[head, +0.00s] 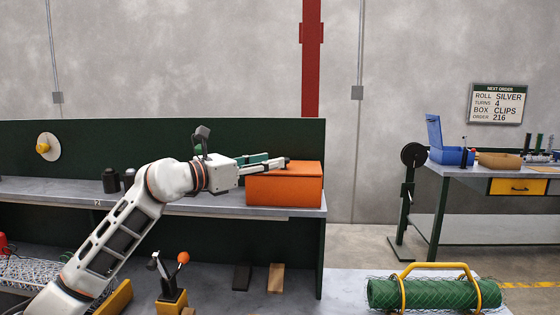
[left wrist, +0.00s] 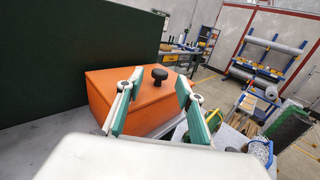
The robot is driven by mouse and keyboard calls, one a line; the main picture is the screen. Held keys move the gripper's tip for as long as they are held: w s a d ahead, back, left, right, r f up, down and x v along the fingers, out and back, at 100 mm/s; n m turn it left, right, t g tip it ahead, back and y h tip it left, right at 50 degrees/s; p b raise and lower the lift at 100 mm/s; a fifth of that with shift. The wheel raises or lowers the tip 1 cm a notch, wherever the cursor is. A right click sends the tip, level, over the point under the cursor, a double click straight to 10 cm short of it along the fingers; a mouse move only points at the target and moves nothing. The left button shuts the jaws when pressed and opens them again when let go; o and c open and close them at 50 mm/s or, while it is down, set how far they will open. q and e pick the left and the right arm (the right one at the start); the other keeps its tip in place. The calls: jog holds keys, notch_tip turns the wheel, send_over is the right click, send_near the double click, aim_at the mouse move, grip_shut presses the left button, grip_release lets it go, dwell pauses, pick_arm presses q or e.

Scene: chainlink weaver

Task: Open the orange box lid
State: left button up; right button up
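The orange box (head: 284,190) sits at the right end of the upper shelf, and its lid looks closed. In the left wrist view the orange box (left wrist: 150,112) has a round black knob (left wrist: 159,73) on top. My left gripper (head: 272,160) reaches in from the left over the box's top. Its two green-padded fingers are spread apart and show on either side of the knob in the left wrist view. No contact with the knob is visible. My right gripper is not in view.
The grey shelf (head: 225,200) backs onto a dark green panel (head: 90,140), with black canisters (head: 111,181) to the left. A green mesh roll (head: 435,294) with a yellow handle lies on the lower surface. A second bench (head: 465,172) with an open blue box (head: 455,156) stands at right.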

aim_at(279, 170)
pick_arm(q)
jog(key=shift+x, duration=2.2)
jog(key=shift+s, duration=0.1)
jog(key=shift+c, duration=0.4)
grip_shut()
jog(key=shift+r+p, duration=0.3)
jog(key=shift+p, duration=0.2)
jog(key=r+p, duration=0.1)
jog(key=p, duration=0.1)
jog(key=n+p, duration=0.1)
jog(key=shift+w+r+g+y+p, duration=0.35)
jog(key=shift+r+g+y+p, duration=0.05)
jog(key=shift+w+a+r, duration=0.1)
jog(key=shift+r, duration=0.2)
jog(key=shift+w+r+p, duration=0.9)
jog(key=shift+r+p, duration=0.15)
jog(key=shift+r, duration=0.05)
jog(key=shift+w+r+p, duration=0.35)
jog(key=shift+w+r, duration=0.1)
jog(key=shift+w, duration=0.2)
